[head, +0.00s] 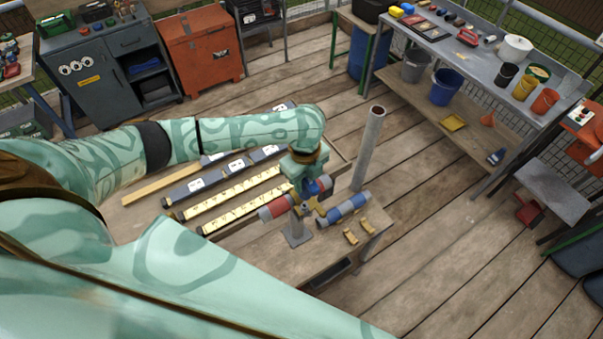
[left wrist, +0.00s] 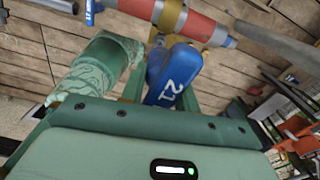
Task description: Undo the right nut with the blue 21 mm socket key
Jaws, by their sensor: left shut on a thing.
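My left gripper (head: 309,184) is shut on the blue key (left wrist: 176,76), which is marked "21" in the left wrist view. The key also shows in the head view (head: 322,186). The key's far end is close to a brass-coloured fitting (left wrist: 172,18) by a red cylinder (left wrist: 188,20); I cannot tell whether they touch. I cannot make out the right nut clearly. My right gripper is not in view.
A grey post stand (head: 297,238) rises from the wooden bench. Long strips (head: 232,197) lie left. Open deck (head: 440,230) is on the right.

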